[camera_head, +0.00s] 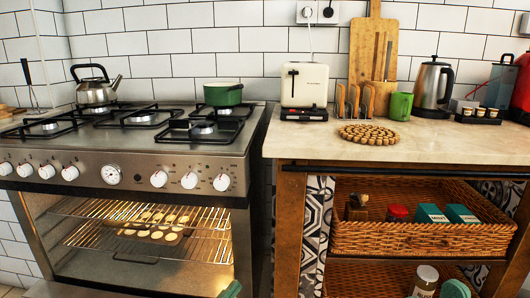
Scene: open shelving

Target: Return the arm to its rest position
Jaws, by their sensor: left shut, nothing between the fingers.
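I cannot make out either gripper or its fingers in the head view. No arm clearly crosses the oven, the counter or the baskets. A small green shape (230,290) is cut off by the bottom edge in front of the oven, and I cannot tell what it is.
The oven (75,240) is open, with pale round pieces (150,231) on its rack. A kettle (96,91) and green pot (223,94) stand on the stove. The counter (300,143) holds a toaster (304,86) and green mug (400,106). A wicker basket (420,238) sits below.

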